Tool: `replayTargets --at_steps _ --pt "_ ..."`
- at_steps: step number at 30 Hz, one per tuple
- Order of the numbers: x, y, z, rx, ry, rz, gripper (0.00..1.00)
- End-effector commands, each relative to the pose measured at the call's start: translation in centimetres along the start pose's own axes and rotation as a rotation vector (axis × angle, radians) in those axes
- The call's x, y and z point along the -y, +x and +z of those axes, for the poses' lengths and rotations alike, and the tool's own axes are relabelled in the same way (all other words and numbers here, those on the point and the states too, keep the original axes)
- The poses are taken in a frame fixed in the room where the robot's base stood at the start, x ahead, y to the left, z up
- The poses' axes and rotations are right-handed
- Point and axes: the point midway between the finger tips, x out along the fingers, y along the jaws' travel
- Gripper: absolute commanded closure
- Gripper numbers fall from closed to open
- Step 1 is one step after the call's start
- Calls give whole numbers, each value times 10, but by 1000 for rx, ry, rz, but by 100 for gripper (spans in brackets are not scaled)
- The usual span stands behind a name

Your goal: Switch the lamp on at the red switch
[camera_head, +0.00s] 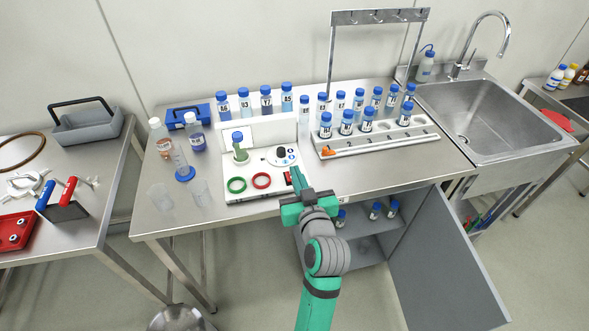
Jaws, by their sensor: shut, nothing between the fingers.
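A white device (232,197) stands on the steel bench. It carries a green ring (236,185), a red ring (261,180), a dark knob (281,151) on a round white dial and a pale green holder with a blue-capped vial (240,145). A small red part (288,178), likely the red switch, shows at the device's right front, mostly hidden by my fingers. My gripper (296,173) is shut and empty, its tips over or against that spot; I cannot tell whether they touch. I cannot make out a lamp or whether one is lit.
Several blue-capped bottles stand behind the device, and more sit in a white rack (380,146) to its right. Glass beakers (202,192) stand at left. A cabinet door (440,260) hangs open below the bench. A sink (480,115) is at right.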

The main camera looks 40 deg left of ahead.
Motion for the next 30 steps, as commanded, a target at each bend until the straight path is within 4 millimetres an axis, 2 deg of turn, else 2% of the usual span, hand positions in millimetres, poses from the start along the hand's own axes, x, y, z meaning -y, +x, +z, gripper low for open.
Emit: replayTargets --at_steps 3,7,25,30 --pt "1 -14 -4 -2 0 -1 100" --pt "1 -21 -5 0 0 -1 100" --pt "-3 -24 -5 0 1 5 100" --pt "-9 -31 10 2 34 40 100"
